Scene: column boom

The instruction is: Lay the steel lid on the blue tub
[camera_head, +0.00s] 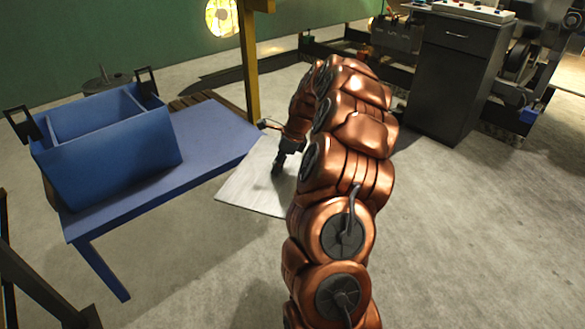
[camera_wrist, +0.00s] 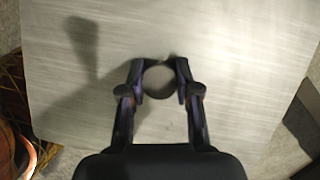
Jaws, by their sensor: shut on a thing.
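The steel lid (camera_head: 243,191) is a flat pale grey sheet, to the right of the blue table in the head view. It fills most of the wrist view (camera_wrist: 240,55), with a dark round knob (camera_wrist: 158,84) on it. My gripper (camera_head: 278,166) is above the lid; in the wrist view its fingers (camera_wrist: 159,74) are shut on the knob from both sides. The blue tub (camera_head: 128,158) stands open on the table to the left, apart from the lid. It has an inner divider and black upright handles at two corners. My arm hides part of the lid.
The blue table (camera_head: 205,150) carries the tub, with bare top to its right. A yellow post (camera_head: 249,65) rises behind the lid. A dark cabinet (camera_head: 455,85) and machinery stand at the back right. The concrete floor at right is clear.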

